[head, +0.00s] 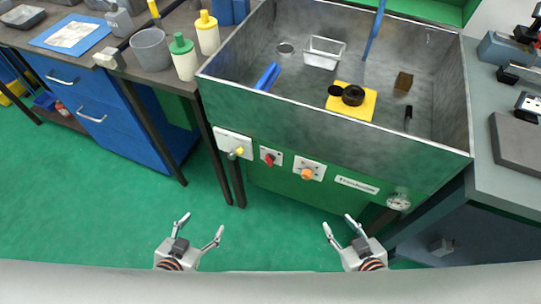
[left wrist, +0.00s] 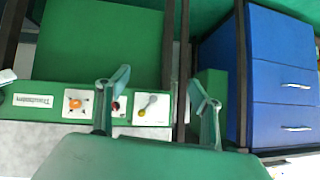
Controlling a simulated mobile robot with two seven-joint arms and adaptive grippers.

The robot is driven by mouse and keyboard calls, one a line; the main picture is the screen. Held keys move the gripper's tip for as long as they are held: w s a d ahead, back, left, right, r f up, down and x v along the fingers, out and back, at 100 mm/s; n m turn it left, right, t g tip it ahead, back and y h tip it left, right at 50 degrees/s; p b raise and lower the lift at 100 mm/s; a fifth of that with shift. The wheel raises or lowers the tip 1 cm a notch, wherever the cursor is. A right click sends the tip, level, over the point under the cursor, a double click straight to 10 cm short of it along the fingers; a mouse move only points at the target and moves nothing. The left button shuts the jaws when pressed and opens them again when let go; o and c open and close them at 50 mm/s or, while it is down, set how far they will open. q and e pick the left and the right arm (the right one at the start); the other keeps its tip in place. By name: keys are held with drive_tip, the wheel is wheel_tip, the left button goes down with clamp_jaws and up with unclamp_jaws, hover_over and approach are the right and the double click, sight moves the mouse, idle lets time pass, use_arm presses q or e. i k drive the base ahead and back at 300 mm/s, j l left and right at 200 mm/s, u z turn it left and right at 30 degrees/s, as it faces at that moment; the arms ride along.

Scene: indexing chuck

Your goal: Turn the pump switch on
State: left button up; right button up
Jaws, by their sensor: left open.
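The front of the metal sink carries a row of controls: a yellow-tipped lever (head: 237,152), a red rotary knob (head: 269,159) and an orange knob (head: 307,173), each on a white plate. I cannot read which is the pump switch. In the left wrist view the row appears reversed, with the orange knob (left wrist: 75,103), the red knob (left wrist: 115,106) partly behind a finger, and the yellow lever (left wrist: 148,101). My left gripper (head: 201,226) is open and empty, below and apart from the controls; its fingers also show in the left wrist view (left wrist: 157,86). My right gripper (head: 338,224) is open and empty, apart from the panel.
A gauge (head: 398,202) is at the panel's right. A blue drawer cabinet (head: 100,105) stands left. Green floor (head: 100,220) before the panel is clear.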

sight(269, 159)
drive_tip(key=k+l, duration=0.9)
drive_tip(key=z, duration=0.05)
